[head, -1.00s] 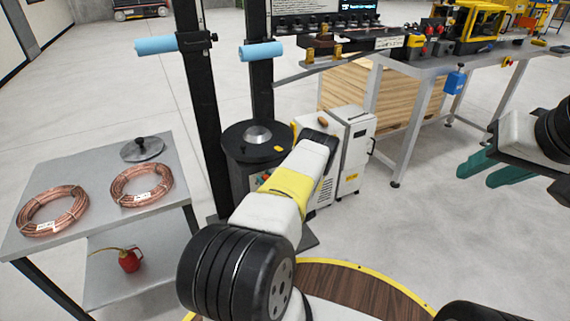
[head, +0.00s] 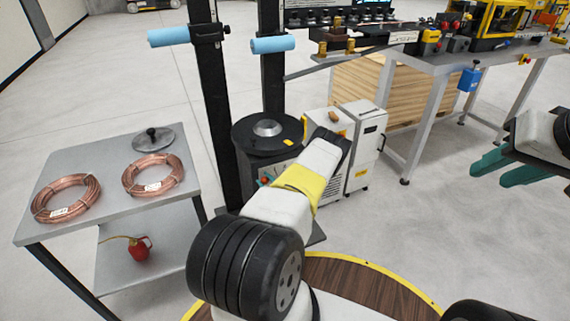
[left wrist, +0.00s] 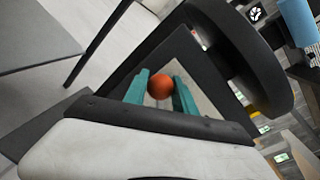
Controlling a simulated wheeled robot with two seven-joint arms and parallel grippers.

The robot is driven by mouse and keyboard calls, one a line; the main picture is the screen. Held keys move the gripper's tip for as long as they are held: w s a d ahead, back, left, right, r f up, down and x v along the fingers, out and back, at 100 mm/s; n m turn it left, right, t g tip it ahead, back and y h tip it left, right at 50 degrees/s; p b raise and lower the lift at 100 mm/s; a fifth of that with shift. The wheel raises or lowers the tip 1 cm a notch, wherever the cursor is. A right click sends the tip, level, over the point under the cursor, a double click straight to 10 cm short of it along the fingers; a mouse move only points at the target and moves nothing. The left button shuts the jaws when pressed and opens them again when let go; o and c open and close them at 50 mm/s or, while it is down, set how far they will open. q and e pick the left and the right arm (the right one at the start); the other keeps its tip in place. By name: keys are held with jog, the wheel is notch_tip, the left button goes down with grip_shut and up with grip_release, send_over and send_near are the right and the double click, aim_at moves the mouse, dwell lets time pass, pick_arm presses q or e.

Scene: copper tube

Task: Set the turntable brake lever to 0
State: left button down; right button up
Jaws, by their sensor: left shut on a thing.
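The turntable's black disc (head: 248,140) sits on a dark pedestal at the centre of the head view. An orange-red ball knob (left wrist: 161,86), which looks like the brake lever's, lies between the teal fingers of my left gripper (left wrist: 160,90) in the left wrist view. The fingers are shut on it. In the head view the red knob (head: 265,181) shows small at the pedestal front, beside my forearm, which hides most of the gripper. The lever's shaft and the scale marks cannot be read. My right gripper (head: 508,170) is open and empty at the right edge.
A grey table (head: 84,160) with copper coils stands at the left, a red oil can (head: 139,249) on its lower shelf. Black posts with blue rollers (head: 180,36) rise behind. A white cabinet (head: 366,140) and a workbench (head: 440,60) stand right of the turntable.

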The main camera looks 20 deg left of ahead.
pick_arm(q)
jog(key=shift+s+f, duration=0.1)
jog(key=shift+s, duration=0.05)
jog(key=c, duration=1)
grip_release()
jog(key=shift+c, duration=0.2)
jog(key=v, duration=0.7)
jog(key=shift+s+d, duration=0.2)
jog(key=shift+d, duration=0.1)
